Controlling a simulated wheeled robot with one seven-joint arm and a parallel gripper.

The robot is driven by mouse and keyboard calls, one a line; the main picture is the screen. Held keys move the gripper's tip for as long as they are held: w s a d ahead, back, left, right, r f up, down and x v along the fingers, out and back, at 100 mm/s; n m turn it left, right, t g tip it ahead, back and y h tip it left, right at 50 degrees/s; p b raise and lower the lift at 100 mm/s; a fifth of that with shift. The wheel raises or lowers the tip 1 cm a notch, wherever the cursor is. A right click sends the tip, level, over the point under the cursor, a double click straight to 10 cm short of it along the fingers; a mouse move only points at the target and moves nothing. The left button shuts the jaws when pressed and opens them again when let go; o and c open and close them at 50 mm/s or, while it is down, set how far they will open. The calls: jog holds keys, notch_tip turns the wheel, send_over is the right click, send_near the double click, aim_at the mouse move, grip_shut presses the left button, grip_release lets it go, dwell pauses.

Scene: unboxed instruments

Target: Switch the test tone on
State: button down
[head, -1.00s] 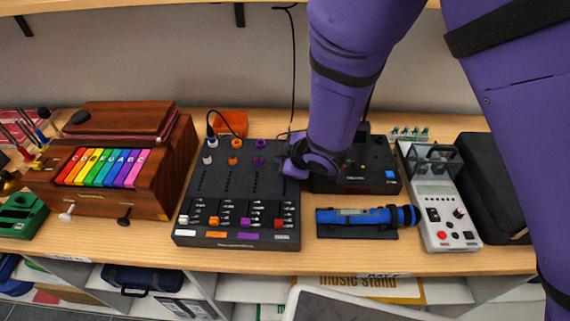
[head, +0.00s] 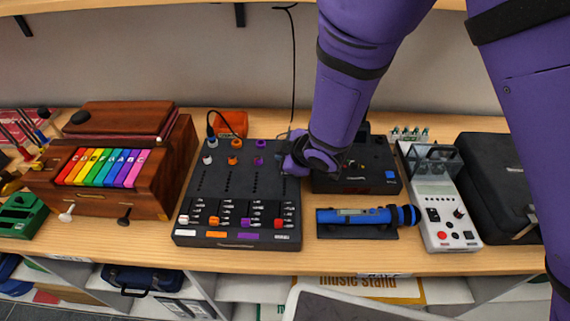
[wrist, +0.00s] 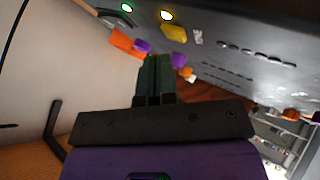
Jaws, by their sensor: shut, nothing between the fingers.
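The black mixer (head: 222,178) lies on the wooden shelf, with coloured knobs at its back and faders at its front. My gripper (head: 285,163) is over the mixer's back right corner, pointing left. In the wrist view its dark fingers (wrist: 153,75) are shut with nothing between them. Ahead of them, the mixer panel (wrist: 240,60) shows a yellow control (wrist: 174,33) beside a lit warm-white lamp (wrist: 166,15). A lit green lamp (wrist: 127,8) is further left. In the head view my gripper hides this corner. I cannot read the label by the yellow control.
A black box with a blue button (head: 390,175) stands close right of my gripper. A blue tube-shaped instrument (head: 360,215) lies in front of it. A grey meter (head: 437,205) and a black case (head: 492,185) are further right. A wooden colour-keyed instrument (head: 150,165) is left.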

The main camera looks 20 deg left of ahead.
notch_tip(320, 180, up, 6)
dwell(0.7)
